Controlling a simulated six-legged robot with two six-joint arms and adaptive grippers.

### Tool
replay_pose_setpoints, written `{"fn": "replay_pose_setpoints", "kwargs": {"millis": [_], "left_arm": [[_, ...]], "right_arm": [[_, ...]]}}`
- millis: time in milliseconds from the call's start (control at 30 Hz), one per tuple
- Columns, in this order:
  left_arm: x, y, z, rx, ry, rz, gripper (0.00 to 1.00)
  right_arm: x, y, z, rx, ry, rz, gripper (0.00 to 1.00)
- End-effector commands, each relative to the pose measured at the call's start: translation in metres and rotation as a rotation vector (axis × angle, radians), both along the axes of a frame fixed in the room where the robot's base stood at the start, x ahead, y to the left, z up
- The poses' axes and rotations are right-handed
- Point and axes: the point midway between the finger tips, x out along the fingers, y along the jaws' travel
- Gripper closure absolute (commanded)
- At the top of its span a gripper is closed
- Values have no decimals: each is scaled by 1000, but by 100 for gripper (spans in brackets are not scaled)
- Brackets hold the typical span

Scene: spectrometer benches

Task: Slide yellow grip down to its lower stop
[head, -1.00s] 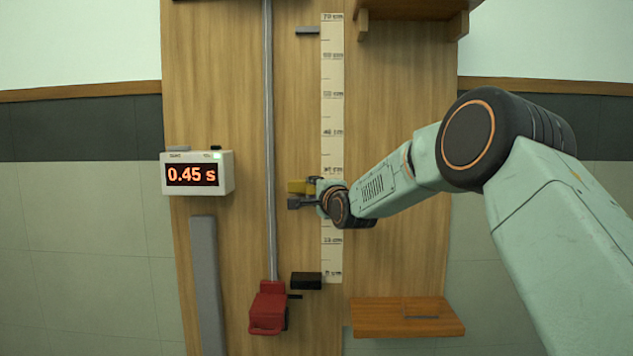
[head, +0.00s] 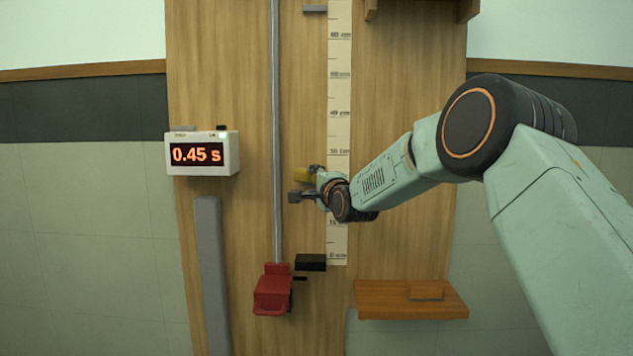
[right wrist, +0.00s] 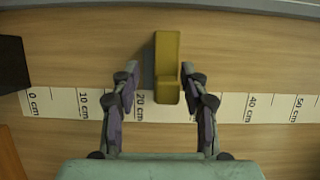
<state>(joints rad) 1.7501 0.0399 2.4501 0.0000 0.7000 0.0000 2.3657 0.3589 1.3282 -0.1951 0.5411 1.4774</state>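The yellow grip (head: 301,174) sits in front of the wooden board beside the ruler, a little above the 20 cm mark; its yellow block also shows in the right wrist view (right wrist: 167,60). My right gripper (head: 305,184) is around it with fingers apart. In the right wrist view, the right finger of my gripper (right wrist: 160,76) is against or very near the grip's upper side, and a gap shows at the left finger. The black block (head: 311,262) at the ruler's 0 cm end looks like the lower stop; its edge also shows in the right wrist view (right wrist: 12,78). My left gripper is out of view.
The ruler (head: 339,120) runs up the board. Left of it stand a metal rod (head: 276,130) and a red clamp-like part (head: 272,290). A timer (head: 202,153) reads 0.45 s. A wooden shelf (head: 385,300) is at lower right. Bare board lies between grip and black block.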

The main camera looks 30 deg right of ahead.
Motion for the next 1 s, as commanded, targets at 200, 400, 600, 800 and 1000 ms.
{"fn": "replay_pose_setpoints", "kwargs": {"millis": [200,400,600,800,1000], "left_arm": [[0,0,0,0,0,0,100],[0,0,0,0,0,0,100],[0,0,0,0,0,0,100],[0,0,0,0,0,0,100],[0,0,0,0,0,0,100]], "right_arm": [[-1,-2,2,3,-6,-4,55],[-11,-2,3,6,-5,-5,55],[-35,3,3,6,-5,-4,55],[-62,8,3,6,-5,-3,55],[-90,14,2,5,-3,-2,55]]}}
